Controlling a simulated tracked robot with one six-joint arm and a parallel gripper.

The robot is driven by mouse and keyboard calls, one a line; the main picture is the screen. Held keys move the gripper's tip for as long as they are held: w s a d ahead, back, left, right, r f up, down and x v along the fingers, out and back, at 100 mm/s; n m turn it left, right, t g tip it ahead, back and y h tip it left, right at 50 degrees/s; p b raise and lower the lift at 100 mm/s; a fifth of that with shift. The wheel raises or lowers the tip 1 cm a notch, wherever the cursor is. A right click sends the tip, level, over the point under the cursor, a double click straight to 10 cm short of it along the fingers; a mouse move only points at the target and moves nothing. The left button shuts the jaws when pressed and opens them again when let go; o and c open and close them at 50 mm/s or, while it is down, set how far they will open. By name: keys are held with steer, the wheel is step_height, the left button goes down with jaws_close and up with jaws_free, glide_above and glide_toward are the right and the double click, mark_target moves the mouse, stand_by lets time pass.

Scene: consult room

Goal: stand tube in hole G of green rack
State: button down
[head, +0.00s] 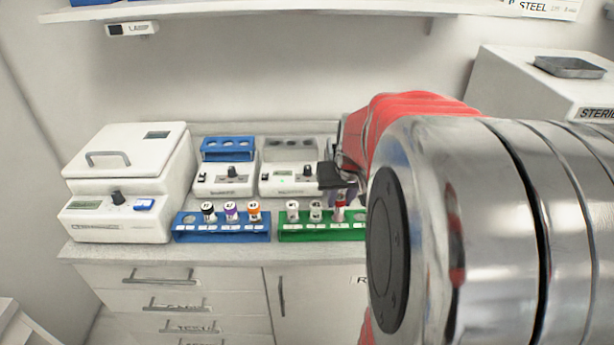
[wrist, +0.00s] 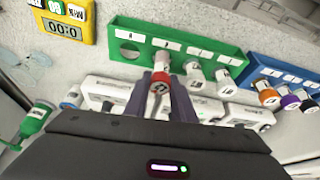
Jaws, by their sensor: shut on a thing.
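My gripper (head: 338,186) is shut on a red-capped tube (head: 339,207), and both also show in the wrist view, the gripper (wrist: 162,82) with one finger on each side of the tube (wrist: 161,68). The tube is upright at the green rack (head: 308,236), in line with the hole beside the empty end hole in the wrist view. I cannot tell how deep its lower end sits. Two white-capped tubes (head: 292,209) stand in the rack (wrist: 118,28) beside it. The rack's letters are too small to read, and my arm hides its right end in the head view.
A blue rack (head: 222,237) with several capped tubes stands left of the green one. Small white devices (head: 225,180) stand behind the racks, and a white lidded machine (head: 125,185) stands at the left. A yellow timer (wrist: 63,22) and a green bottle (wrist: 36,120) show in the wrist view.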

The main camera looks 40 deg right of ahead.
steer(key=shift+f, duration=0.85)
steer(key=c, duration=1.4)
jaws_free()
steer(key=shift+r, duration=0.1)
steer(key=v, duration=1.3)
steer(key=shift+s+r, duration=0.2)
steer(key=shift+s, duration=0.05)
steer(key=shift+a, duration=0.15)
steer(key=s+a+f+n+t+y, duration=0.1)
steer(key=s+a+f+n, duration=0.1)
steer(key=a, duration=1)
steer(key=s+a+f+n+y, duration=0.1)
steer(key=s+a+f+n, duration=0.1)
steer(key=a, duration=1)
steer(key=shift+s+a+f+n+t, duration=0.2)
steer(key=shift+s+a+n+t, duration=0.15)
steer(key=shift+s+n, duration=0.45)
